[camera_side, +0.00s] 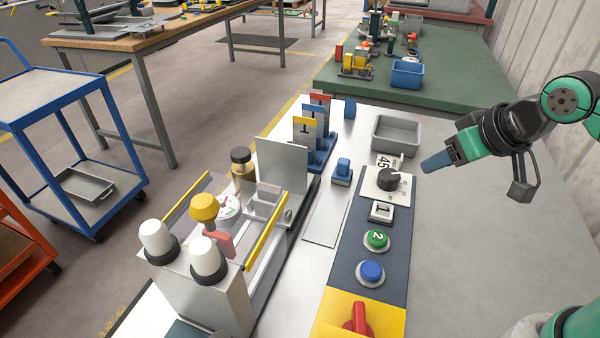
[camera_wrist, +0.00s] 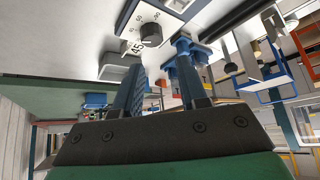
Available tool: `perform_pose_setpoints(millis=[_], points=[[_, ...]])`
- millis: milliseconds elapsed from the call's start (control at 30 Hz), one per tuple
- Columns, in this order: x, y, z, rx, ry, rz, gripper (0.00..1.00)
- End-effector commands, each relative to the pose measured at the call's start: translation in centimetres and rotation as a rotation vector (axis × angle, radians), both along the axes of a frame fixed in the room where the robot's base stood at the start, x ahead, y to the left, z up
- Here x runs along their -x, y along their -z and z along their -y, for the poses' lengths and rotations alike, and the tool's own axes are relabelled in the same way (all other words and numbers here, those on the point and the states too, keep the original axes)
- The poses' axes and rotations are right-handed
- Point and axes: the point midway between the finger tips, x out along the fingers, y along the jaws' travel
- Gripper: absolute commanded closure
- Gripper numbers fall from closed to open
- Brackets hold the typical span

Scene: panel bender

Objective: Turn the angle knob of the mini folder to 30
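The angle knob (camera_side: 388,179) is a black round knob on a white dial plate with small markings. It sits at the far end of the dark control panel, beside a standing card reading 45 (camera_side: 384,162). My gripper (camera_side: 424,166) is to the right of the knob, apart from it, with its blue fingers pointing toward it. In the wrist view the knob (camera_wrist: 151,35) lies beyond the fingertips of my gripper (camera_wrist: 160,62). The two fingers are spread with nothing between them. The knob's exact setting is too small to read.
A grey bin (camera_side: 396,135) stands just behind the knob. The folder's upright plate (camera_side: 283,165) stands left. The grey table right of the panel is clear.

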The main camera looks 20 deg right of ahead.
Motion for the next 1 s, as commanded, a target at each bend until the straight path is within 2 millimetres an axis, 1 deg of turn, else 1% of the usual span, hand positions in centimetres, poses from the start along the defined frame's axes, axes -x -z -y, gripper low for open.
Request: perform_pose_setpoints(millis=[33, 133, 167, 267, 367, 500, 600, 700, 800, 933, 1000], points=[[-0.4, -0.2, 0.1, -0.017, 0.027, -0.017, 0.46], [-1.5, -0.5, 0.2, -0.075, 0.124, -0.080, 0.18], [-1.9, -0.6, 0.2, -0.097, 0.165, -0.105, 0.15], [-3.7, -0.4, 0.5, -0.171, 0.321, -0.197, 0.15], [-5.5, 0.2, 0.7, -0.233, 0.487, -0.288, 0.15], [-7.9, 2.0, 1.1, -0.295, 0.724, -0.403, 0.15], [-9.2, 3.4, 1.3, -0.318, 0.871, -0.468, 0.15], [-10.0, 4.7, 1.5, -0.329, 0.980, -0.510, 0.15], [-10.4, 5.5, 1.6, -0.335, 1.046, -0.534, 0.15], [-10.6, 6.4, 1.6, -0.336, 1.076, -0.544, 0.15], [-10.6, 7.2, 1.6, -0.336, 1.077, -0.544, 0.15]])
